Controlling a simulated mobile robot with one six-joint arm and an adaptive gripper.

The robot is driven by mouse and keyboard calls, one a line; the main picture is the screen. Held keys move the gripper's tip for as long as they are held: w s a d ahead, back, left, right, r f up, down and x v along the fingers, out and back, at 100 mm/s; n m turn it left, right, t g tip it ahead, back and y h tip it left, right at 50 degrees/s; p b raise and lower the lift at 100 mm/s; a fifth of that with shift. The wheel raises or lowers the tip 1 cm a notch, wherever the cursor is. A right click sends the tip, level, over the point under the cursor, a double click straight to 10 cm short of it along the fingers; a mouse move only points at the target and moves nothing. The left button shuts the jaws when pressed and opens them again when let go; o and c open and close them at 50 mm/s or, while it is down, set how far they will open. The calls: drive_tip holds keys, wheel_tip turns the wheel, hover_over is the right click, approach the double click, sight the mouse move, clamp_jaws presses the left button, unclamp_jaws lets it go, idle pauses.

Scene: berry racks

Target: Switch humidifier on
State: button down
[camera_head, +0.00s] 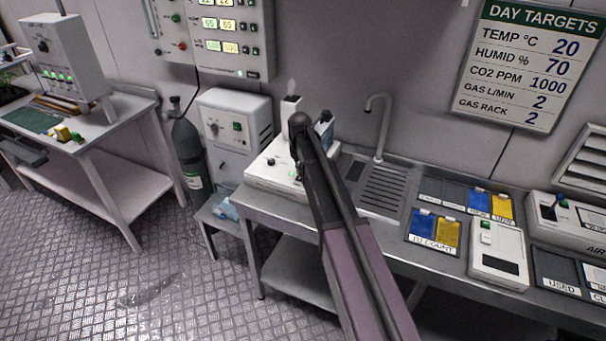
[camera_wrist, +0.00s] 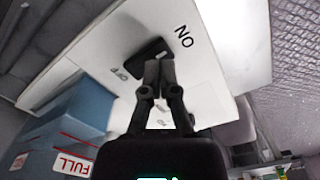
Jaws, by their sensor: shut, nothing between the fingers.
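A white device (camera_head: 262,177), likely the humidifier, stands on the left end of the steel bench, partly hidden behind my arm. A small green light shows on it beside my arm. In the wrist view its white panel (camera_wrist: 205,65) carries a black rocker switch (camera_wrist: 141,55) between ON and OFF labels. My gripper (camera_wrist: 159,68) is shut and empty, with its tips at the switch's edge. I cannot tell whether they touch it, or which way the rocker is tipped. My arm hides the gripper tips in the head view.
A blue container (camera_wrist: 85,100) with a FULL label is close to my gripper's left. A tap (camera_head: 380,125) and sink (camera_head: 378,190) lie right of the device. A grey gas cylinder (camera_head: 188,150) and a white cabinet (camera_head: 235,125) stand left of the bench.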

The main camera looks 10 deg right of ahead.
sight(300, 178)
drive_tip(key=shift+r+p, duration=2.45)
drive_tip(key=shift+r, duration=0.25)
drive_tip(key=s+m, duration=0.4)
drive_tip(key=s, duration=2.5)
drive_tip(key=shift+d+m, duration=0.2)
drive_tip(key=shift+m, duration=0.2)
